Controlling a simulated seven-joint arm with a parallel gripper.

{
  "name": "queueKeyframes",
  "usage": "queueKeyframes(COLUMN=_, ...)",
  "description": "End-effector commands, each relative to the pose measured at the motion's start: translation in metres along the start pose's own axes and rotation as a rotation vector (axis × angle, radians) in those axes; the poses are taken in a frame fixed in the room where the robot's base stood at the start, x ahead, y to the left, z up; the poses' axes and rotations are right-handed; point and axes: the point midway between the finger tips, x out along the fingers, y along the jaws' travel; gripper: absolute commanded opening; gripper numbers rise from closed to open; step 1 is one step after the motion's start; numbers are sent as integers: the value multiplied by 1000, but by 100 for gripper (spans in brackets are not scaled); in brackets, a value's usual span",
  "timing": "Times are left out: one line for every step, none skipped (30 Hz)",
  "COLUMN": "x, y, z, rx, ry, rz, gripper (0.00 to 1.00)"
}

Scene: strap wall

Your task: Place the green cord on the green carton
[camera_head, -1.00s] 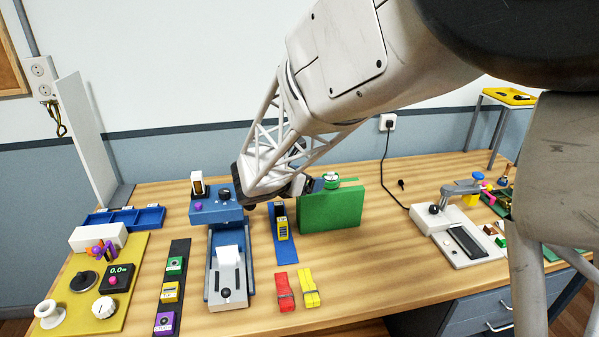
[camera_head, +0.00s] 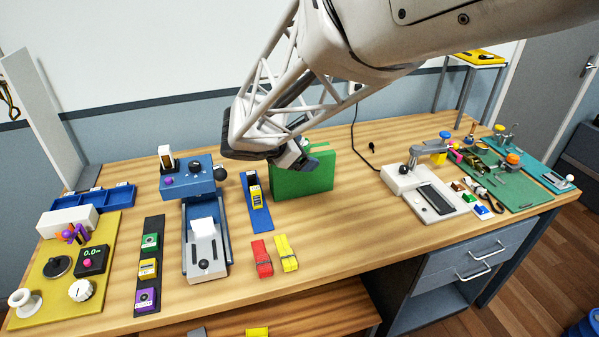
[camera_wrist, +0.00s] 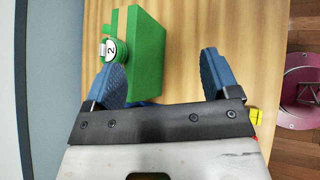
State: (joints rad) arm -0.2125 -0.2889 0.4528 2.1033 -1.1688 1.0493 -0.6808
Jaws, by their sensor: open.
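The green carton (camera_head: 304,181) stands upright on the wooden table, right of the blue slide device. In the wrist view the carton (camera_wrist: 146,55) shows beneath and between my fingers. A round green item with a white label marked 2 (camera_wrist: 110,48) sits at its wall side, with a short green strip (camera_wrist: 114,22) beside it. These may be the green cord; I cannot tell whether they rest on the carton or behind it.
A red bundle (camera_head: 262,259) and a yellow bundle (camera_head: 286,253) lie in front. A blue plate with a yellow lock (camera_head: 257,201) lies left of the carton, near the blue device (camera_head: 190,186). A grey device (camera_head: 425,192) stands right. Bare table lies between it and the carton.

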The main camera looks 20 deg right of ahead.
Motion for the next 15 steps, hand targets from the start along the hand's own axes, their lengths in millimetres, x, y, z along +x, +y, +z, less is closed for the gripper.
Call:
queueKeyframes(x=-5, y=-17, z=12, rx=92, ry=34, rz=-36, gripper=81)
queueKeyframes(x=-7, y=-28, z=16, rx=148, ry=56, rz=-61, gripper=81)
queueKeyframes(x=-11, y=-41, z=22, rx=226, ry=85, rz=-93, gripper=81)
queueKeyframes(x=-14, y=-51, z=26, rx=284, ry=107, rz=-118, gripper=81)
queueKeyframes(x=-17, y=-61, z=30, rx=342, ry=128, rz=-143, gripper=81)
queueKeyframes(x=-21, y=-74, z=34, rx=418, ry=155, rz=-177, gripper=81)
queueKeyframes(x=-25, y=-84, z=36, rx=477, ry=175, rz=-203, gripper=81)
queueKeyframes(x=-28, y=-94, z=39, rx=534, ry=195, rz=-228, gripper=81)
queueKeyframes(x=-34, y=-106, z=42, rx=610, ry=222, rz=-263, gripper=81)
queueKeyframes(x=-38, y=-115, z=44, rx=668, ry=241, rz=-288, gripper=81)
queueKeyframes(x=-42, y=-124, z=45, rx=725, ry=260, rz=-315, gripper=81)
queueKeyframes(x=-47, y=-136, z=47, rx=801, ry=286, rz=-350, gripper=81)
queueKeyframes(x=-52, y=-144, z=48, rx=859, ry=305, rz=-377, gripper=81)
queueKeyframes(x=-56, y=-153, z=48, rx=916, ry=323, rz=-406, gripper=81)
queueKeyframes(x=-62, y=-164, z=49, rx=992, ry=348, rz=-443, gripper=81)
